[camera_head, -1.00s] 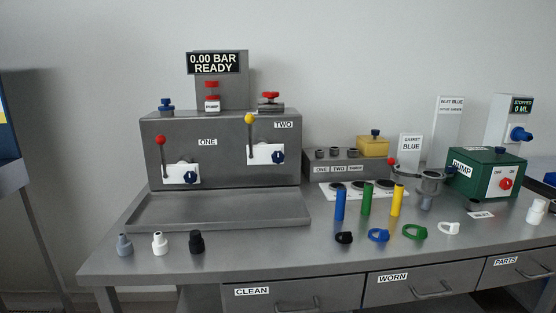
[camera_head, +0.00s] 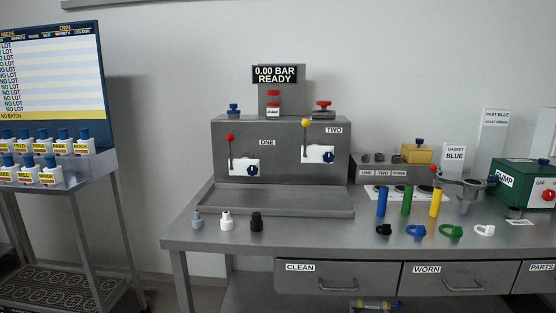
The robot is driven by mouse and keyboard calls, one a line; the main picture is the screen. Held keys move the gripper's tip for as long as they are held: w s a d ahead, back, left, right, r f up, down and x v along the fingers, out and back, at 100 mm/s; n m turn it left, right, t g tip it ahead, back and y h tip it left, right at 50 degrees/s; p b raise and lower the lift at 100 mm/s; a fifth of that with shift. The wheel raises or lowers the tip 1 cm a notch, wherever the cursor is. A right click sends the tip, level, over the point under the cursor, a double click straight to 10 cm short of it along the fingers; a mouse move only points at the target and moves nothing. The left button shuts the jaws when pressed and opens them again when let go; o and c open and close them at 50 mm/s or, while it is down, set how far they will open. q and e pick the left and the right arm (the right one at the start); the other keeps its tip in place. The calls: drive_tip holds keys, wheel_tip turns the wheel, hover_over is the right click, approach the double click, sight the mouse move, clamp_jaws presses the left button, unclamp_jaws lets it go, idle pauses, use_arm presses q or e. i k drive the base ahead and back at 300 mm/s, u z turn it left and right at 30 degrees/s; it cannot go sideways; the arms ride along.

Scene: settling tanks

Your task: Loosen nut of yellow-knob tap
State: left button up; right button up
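Neither of my grippers shows in the view.
A grey tray (camera_head: 285,212) juts out below the taps. Three small nozzles (camera_head: 227,220) stand at the bench's front left. Blue, green and yellow cylinders (camera_head: 407,201) and several rings (camera_head: 451,231) are at the right. A rack of blue-capped bottles (camera_head: 45,148) stands far left.

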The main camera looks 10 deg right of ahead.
sight(328, 158)
drive_tip(key=u, duration=1.5)
drive_tip(key=i, duration=1.5)
drive_tip(key=z, duration=2)
